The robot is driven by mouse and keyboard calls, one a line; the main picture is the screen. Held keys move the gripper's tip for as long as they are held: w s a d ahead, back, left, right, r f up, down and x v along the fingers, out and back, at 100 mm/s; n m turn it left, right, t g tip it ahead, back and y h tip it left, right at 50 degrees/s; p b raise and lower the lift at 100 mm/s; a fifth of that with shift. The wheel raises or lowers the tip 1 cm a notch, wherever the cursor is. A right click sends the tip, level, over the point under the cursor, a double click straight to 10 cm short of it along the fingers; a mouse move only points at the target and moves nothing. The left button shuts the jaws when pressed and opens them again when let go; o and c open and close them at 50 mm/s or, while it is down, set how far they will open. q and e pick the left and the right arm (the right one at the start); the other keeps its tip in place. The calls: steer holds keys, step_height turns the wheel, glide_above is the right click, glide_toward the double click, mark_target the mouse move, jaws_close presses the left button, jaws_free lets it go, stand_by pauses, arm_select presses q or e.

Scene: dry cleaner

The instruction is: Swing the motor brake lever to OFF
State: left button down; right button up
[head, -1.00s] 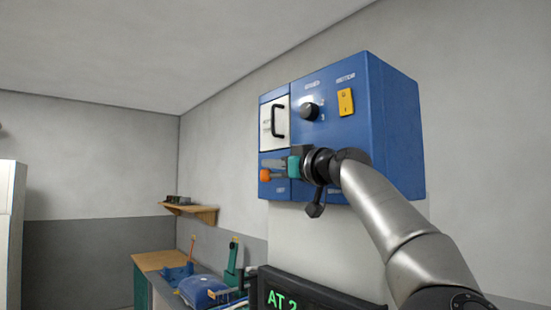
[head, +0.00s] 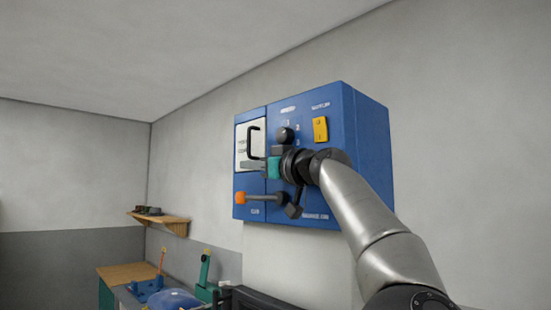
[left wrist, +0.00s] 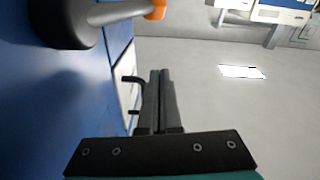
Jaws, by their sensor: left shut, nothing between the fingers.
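A blue control box hangs on the wall in the head view. Low on its front, the brake lever (head: 264,197) points left and lies about level, with an orange knob (head: 240,198) at its end. The lever's dark hub and the orange knob (left wrist: 155,10) also show at the top left of the left wrist view. My left gripper (head: 243,165) is shut and empty, a little above the lever in the picture and in front of the box. Its two closed fingers (left wrist: 160,75) show in the left wrist view. My wrist hides part of the box. The small labels are too blurred to read surely.
Above the lever are a white panel with a black handle (head: 253,143), a black rotary knob (head: 285,135) and a yellow switch (head: 320,129). A wooden shelf (head: 163,222) and a cluttered bench stand at lower left. Open room lies left of the box.

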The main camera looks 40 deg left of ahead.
arm_select(q)
steer(key=d+f+b, duration=0.1)
steer(key=d+b, duration=0.5)
steer(key=d, duration=0.3)
steer(key=shift+s, duration=0.4)
